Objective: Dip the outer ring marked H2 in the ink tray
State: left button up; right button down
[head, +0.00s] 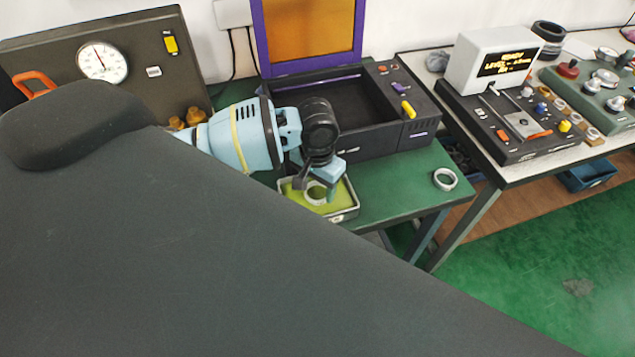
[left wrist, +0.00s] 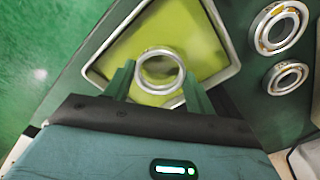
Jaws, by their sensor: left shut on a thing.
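My left gripper (head: 320,184) points down over the ink tray (head: 345,213), a pale-rimmed rectangular tray with a yellow-green inside. It is shut on a pale metal ring (head: 315,193). In the left wrist view the ring (left wrist: 160,71) sits between the two green fingers (left wrist: 160,85), with the tray (left wrist: 222,78) behind it. I cannot tell whether the ring touches the ink or hangs just above it. No H2 mark is legible on it. My right gripper is not in view.
Another ring (head: 445,179) lies on the green table (head: 395,190) to the right. The left wrist view shows two bearings (left wrist: 280,27) (left wrist: 287,77) beside the tray. A black open-lidded machine (head: 375,125) stands behind the tray. A gauge panel (head: 103,62) stands at the back left.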

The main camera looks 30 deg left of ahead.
aim_at(317, 190)
pick_arm(q)
jog(key=shift+f, duration=1.7)
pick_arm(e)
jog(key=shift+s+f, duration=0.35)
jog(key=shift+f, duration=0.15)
pick_arm(q)
jog(key=shift+r, duration=0.1)
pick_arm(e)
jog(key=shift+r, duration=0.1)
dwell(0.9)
